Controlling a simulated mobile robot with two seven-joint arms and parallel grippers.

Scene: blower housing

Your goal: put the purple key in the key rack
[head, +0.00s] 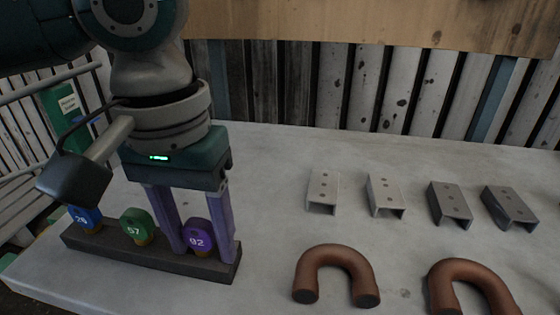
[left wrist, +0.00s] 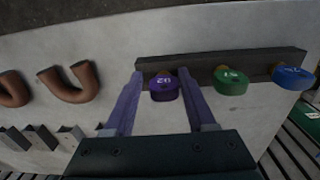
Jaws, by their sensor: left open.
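The purple key (head: 198,238), marked 92, stands upright at the right end of the dark key rack (head: 130,254). Its lower part meets the rack and is hidden there. It also shows in the left wrist view (left wrist: 164,91). My left gripper (head: 204,252) is open, with its two purple fingers pointing down on either side of the purple key. In the left wrist view a gap shows between the key and each finger. The green key (head: 136,226) and the blue key (head: 85,219) stand in the rack to the left. My right gripper is not in view.
Several metal channel brackets (head: 386,195) lie on the grey table (head: 270,150). Two copper U-bends (head: 336,271) lie nearer the front, right of the rack. The table just right of the rack is clear. A slatted wall (head: 340,90) stands behind.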

